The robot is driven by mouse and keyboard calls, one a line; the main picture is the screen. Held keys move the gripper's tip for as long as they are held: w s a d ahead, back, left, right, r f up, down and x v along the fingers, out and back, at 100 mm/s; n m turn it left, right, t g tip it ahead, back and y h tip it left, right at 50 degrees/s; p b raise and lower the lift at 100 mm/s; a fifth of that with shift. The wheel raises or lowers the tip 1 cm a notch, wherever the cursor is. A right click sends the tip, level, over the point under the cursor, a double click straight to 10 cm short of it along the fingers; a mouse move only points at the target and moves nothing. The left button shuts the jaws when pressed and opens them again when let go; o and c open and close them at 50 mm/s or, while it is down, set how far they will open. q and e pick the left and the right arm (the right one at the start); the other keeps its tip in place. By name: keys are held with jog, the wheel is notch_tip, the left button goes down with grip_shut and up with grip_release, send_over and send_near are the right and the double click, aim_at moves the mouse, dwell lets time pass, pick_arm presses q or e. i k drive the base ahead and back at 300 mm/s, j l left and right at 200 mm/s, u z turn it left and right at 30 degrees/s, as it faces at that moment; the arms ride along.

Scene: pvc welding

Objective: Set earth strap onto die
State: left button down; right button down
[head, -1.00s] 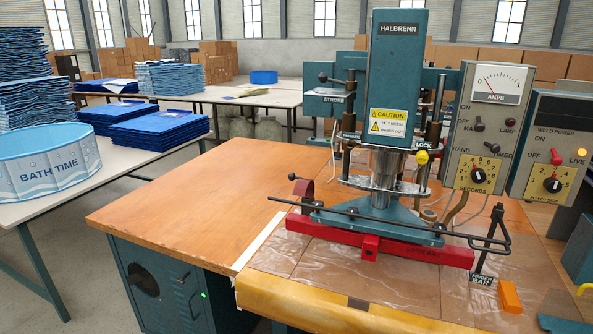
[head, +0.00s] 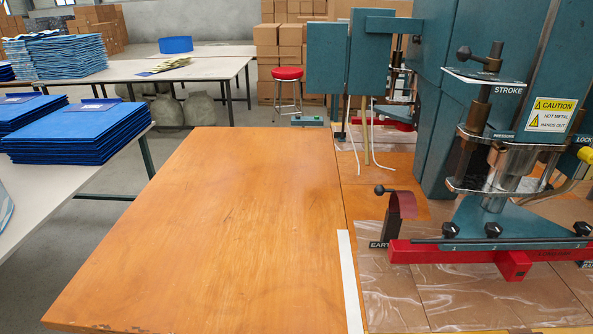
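The earth strap (head: 402,206) appears to be the dark red curved band with a black knob, at the left end of the press. It stands upright by a label that begins "EART", partly hidden behind the red bar. The long red bar (head: 440,252), which appears to be the die, lies across the clear sheet under the teal press foot (head: 510,222). Its right end runs out of the picture. The strap stands just behind the bar's left end; I cannot tell whether they touch. Neither of my grippers is in view.
A wide wooden table (head: 220,220) with a bare top fills the middle. The teal press column (head: 440,130) stands at right. A white strip (head: 349,280) lies at the table's right edge. Blue stacks (head: 80,130) lie on a side table at left. A red stool (head: 287,75) stands behind.

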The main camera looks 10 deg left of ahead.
aim_at(403, 201)
jog(key=i+j, duration=0.1)
jog(key=j, duration=0.95)
jog(key=i+j, duration=0.15)
jog(key=j, duration=0.4)
